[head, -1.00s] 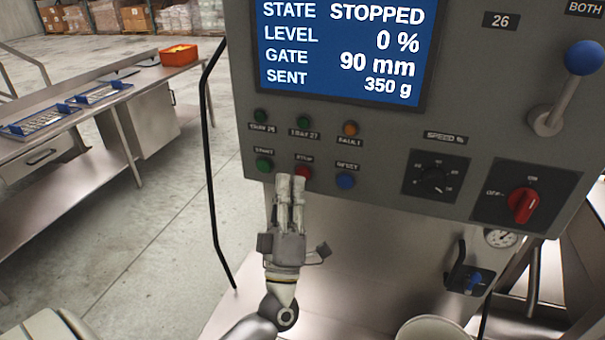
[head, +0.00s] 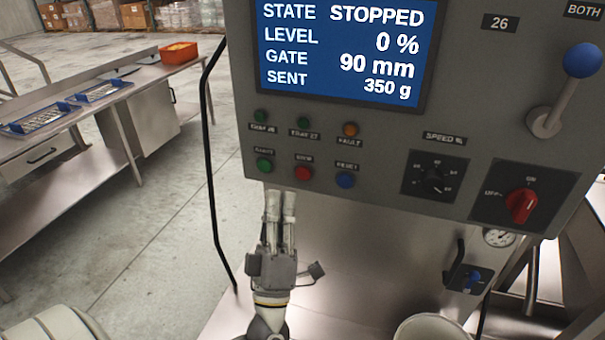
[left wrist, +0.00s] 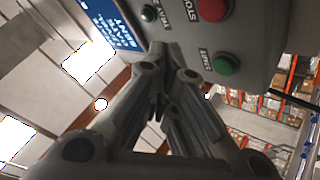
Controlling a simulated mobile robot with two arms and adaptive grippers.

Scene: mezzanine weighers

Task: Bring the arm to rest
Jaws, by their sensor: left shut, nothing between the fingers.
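My left gripper (head: 279,193) is shut and empty, fingers pointing up, just below the lower edge of the grey control panel (head: 385,130) in the head view. It is apart from the green start button (head: 264,165) and the red stop button (head: 303,173). In the left wrist view, the shut fingers (left wrist: 160,50) point toward the panel, with the red button (left wrist: 212,8) and green button (left wrist: 226,64) beyond them. The screen (head: 340,50) reads STOPPED, level 0 %, gate 90 mm, sent 350 g. My right gripper is not in view.
A blue-knobbed lever (head: 565,90), a speed dial (head: 434,180) and a red switch (head: 522,205) are on the panel's right. A black bent rail (head: 211,170) stands left of it. A steel bench (head: 60,180) is at the left, with clear floor between.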

